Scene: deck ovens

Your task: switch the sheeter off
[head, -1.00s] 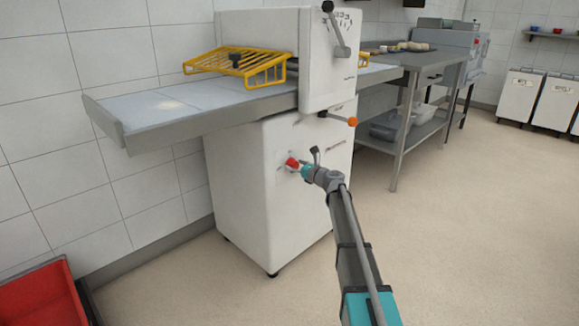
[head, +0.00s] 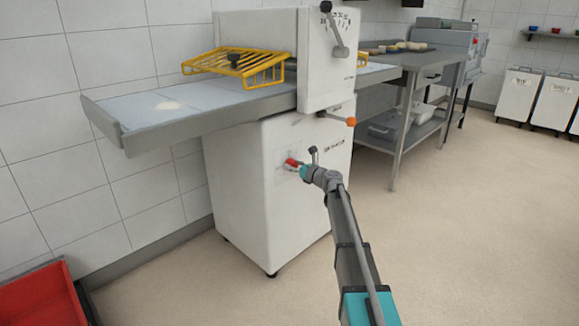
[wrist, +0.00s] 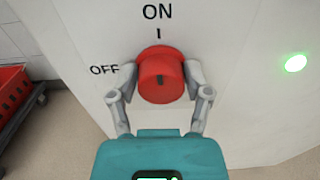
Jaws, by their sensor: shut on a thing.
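The sheeter (head: 262,190) is a white floor machine with a long bed. Its red rotary switch (wrist: 160,76) sits on the front panel, with ON and a tick above it and OFF to its left. A small dark mark on the knob is roughly in line below the ON tick. A green lamp (wrist: 295,63) glows to the right. My gripper (wrist: 160,84) is shut on the red switch, one finger on each side. In the head view the switch (head: 291,162) is small and partly hidden by my gripper (head: 297,165).
An orange-tipped lever (head: 350,121) sticks out above my gripper. A yellow wire guard (head: 235,62) stands over the sheeter's bed. A steel table (head: 397,75) stands behind to the right. A red crate (head: 35,297) is at the lower left. The floor at right is clear.

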